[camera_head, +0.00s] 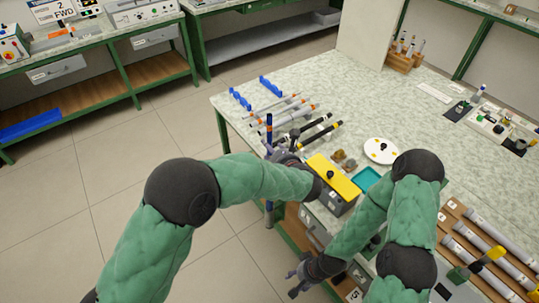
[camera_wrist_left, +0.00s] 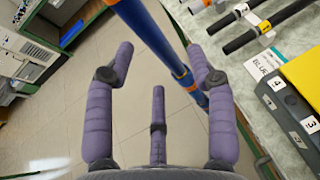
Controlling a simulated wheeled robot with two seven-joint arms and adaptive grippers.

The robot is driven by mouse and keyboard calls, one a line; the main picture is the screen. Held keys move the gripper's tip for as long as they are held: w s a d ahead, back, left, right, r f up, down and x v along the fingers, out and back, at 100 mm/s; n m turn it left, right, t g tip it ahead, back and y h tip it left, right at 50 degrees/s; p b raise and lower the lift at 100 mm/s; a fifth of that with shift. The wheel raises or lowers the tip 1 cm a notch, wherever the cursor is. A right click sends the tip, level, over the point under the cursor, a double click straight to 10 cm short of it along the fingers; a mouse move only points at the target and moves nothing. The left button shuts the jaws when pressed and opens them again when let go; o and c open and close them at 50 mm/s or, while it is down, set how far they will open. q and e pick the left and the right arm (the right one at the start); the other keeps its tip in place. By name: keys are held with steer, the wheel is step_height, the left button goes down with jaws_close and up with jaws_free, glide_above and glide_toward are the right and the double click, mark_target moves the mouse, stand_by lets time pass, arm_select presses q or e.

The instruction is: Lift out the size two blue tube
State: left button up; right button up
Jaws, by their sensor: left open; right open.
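A blue tube (camera_head: 269,128) with orange bands stands upright at the table's near left edge in the head view. It runs diagonally across the left wrist view (camera_wrist_left: 155,35). Its size cannot be read. My left gripper (camera_head: 281,146) is open right beside the tube, partly hiding it. In the left wrist view, the open fingers (camera_wrist_left: 160,52) point towards the tube, and the right finger overlaps its lower part; whether they touch cannot be told. My right gripper (camera_head: 294,282) is open and empty, low in front of the table.
Several rods (camera_head: 285,112) lie on the table past the left gripper, near blue supports (camera_head: 240,98). A grey box with a yellow top (camera_head: 333,177) stands to the right, with a teal tray (camera_head: 367,180) and white dish (camera_head: 381,151) beyond. Floor is open at left.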

arm_select(q)
steer(key=b+x, duration=0.1)
steer(key=x, duration=0.3)
steer(key=shift+d, duration=0.1)
steer(key=c, duration=1)
steer(key=shift+r, duration=0.15)
step_height(320, 180, up, 28)
steer(key=p, duration=0.8)
steer(key=shift+w+f, duration=0.1)
steer(key=shift+f, duration=0.15)
